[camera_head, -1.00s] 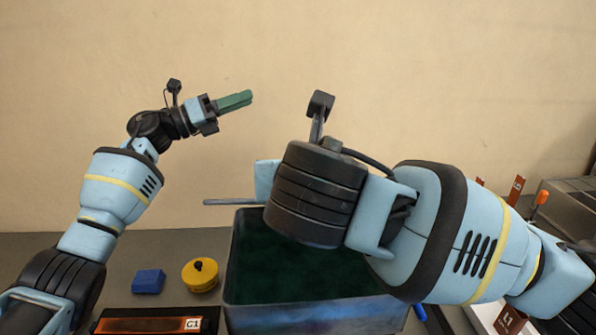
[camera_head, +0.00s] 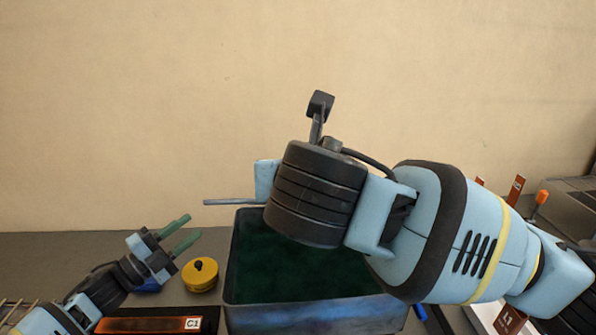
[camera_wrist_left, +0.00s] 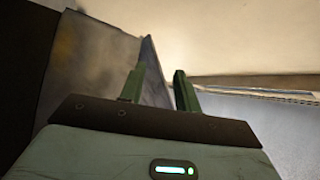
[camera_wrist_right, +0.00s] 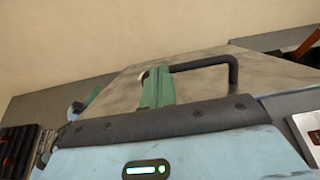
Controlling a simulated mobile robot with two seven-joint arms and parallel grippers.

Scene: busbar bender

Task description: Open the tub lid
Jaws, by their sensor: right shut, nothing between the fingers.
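The tub (camera_head: 310,314) stands at the middle front in the head view, with a bluish metal front wall and dark green inside. In the right wrist view a grey metal plate, apparently the lid (camera_wrist_right: 205,82), carries a black bent handle (camera_wrist_right: 205,63). My right gripper (camera_wrist_right: 157,75) is shut and empty, its green fingers at the left end of the handle; contact is unclear. My right wrist hides these fingers in the head view. My left gripper (camera_head: 183,230) is open and empty, low to the left of the tub. It also shows open in the left wrist view (camera_wrist_left: 158,80).
A yellow round container (camera_head: 200,278) stands between the left gripper and the tub. A blue block (camera_head: 148,286) is partly hidden by the left gripper. A tray marked C1 (camera_head: 150,325) lies in front. A metal bin (camera_head: 575,205) is at far right.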

